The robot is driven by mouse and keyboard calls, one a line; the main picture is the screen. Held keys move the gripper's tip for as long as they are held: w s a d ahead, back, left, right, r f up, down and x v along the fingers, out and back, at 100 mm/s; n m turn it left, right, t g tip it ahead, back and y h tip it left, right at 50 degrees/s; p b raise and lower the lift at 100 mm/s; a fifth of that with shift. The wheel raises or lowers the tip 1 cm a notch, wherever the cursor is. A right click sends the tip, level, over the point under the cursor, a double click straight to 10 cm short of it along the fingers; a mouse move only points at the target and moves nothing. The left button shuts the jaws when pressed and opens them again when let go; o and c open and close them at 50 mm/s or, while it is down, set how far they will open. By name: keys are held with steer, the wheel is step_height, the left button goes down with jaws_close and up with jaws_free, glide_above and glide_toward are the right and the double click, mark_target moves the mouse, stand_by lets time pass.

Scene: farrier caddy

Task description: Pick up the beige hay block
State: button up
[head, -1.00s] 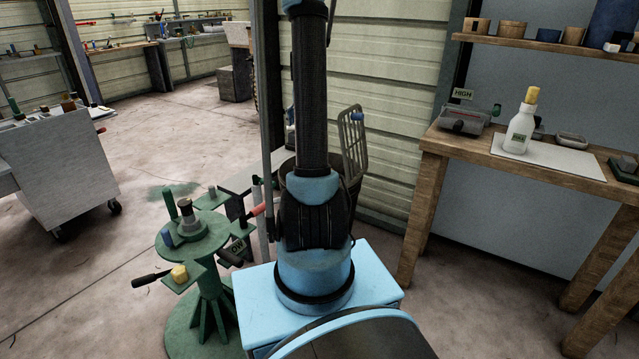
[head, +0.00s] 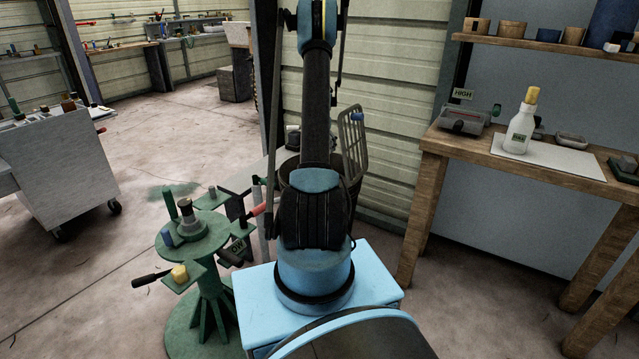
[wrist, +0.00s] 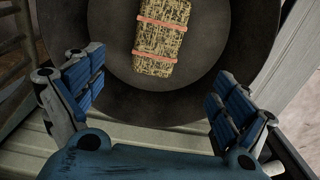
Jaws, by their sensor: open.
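The beige hay block (wrist: 160,38) shows in the wrist view, with two pinkish-red bands around it. It lies inside a dark round container (wrist: 98,38), near the top middle of that view. My gripper (wrist: 155,95) is open, with its blue-padded fingers apart at the left and right. The block is ahead of the fingers, between their lines, and they do not touch it. In the head view the dark container (head: 345,190) stands behind my arm and is partly hidden; the block and my gripper are not visible there.
A green caddy stand (head: 202,244) with tools is at the left of my base. A grey rack (head: 352,140) rises by the container. Open floor lies at the left.

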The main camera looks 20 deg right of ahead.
step_height(320, 180, down, 9)
steer(key=shift+f, duration=0.1)
steer(key=shift+s+f, duration=0.15)
steer(key=shift+f, duration=1.25)
steer(key=shift+s+f, duration=0.1)
steer(key=shift+f, duration=1.3)
steer(key=c, duration=1.5)
steer(key=shift+r, duration=5.1)
steer(key=shift+c, duration=0.2)
steer(key=o, duration=0.8)
steer(key=c, duration=1.1)
